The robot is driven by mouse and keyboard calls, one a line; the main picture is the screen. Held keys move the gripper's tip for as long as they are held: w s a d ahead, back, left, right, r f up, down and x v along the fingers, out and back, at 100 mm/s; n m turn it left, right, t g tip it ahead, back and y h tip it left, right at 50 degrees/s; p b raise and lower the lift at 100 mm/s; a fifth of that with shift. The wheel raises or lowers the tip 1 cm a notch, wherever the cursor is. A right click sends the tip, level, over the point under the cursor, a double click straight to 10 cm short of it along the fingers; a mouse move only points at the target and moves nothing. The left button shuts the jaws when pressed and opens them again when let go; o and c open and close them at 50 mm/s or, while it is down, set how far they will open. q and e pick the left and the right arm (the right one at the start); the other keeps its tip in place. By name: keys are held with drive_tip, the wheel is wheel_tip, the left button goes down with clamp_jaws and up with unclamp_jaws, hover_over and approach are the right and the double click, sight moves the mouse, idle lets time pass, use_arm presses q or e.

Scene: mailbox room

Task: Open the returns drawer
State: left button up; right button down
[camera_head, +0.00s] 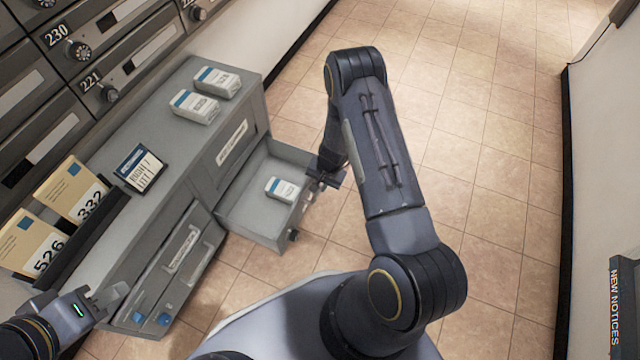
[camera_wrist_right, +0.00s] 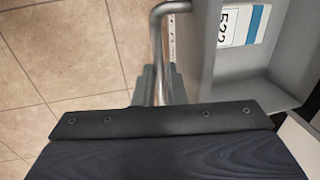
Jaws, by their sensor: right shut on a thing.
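The grey cabinet (camera_head: 205,150) stands below the mailboxes. Its right-hand lower drawer (camera_head: 252,222) is pulled well out, with a white and blue box (camera_head: 282,189) inside; the drawer labels are too small to read. My right gripper (camera_head: 325,178) is at the front of this drawer. In the right wrist view its fingers (camera_wrist_right: 158,85) are shut on the metal handle bar (camera_wrist_right: 157,35), beside the drawer wall and the box marked 532 (camera_wrist_right: 242,25). My left gripper (camera_head: 108,298) is open and empty near the cabinet's front left corner.
Two white boxes (camera_head: 205,95) lie on the cabinet top near a small dark sign (camera_head: 140,168). Cards 332 and 526 (camera_head: 38,240) stand in a black rack at left. Tiled floor (camera_head: 480,170) is clear on the right, up to a wall.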

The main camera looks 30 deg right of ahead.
drive_tip(key=c, duration=1.5)
unclamp_jaws()
drive_tip(key=r+p, duration=0.1)
drive_tip(key=r, duration=0.1)
drive_tip(key=r+p, duration=0.1)
drive_tip(key=r, duration=0.2)
drive_tip(key=s+d+r+p, duration=0.1)
drive_tip(key=r, duration=0.1)
drive_tip(key=shift+r, duration=0.35)
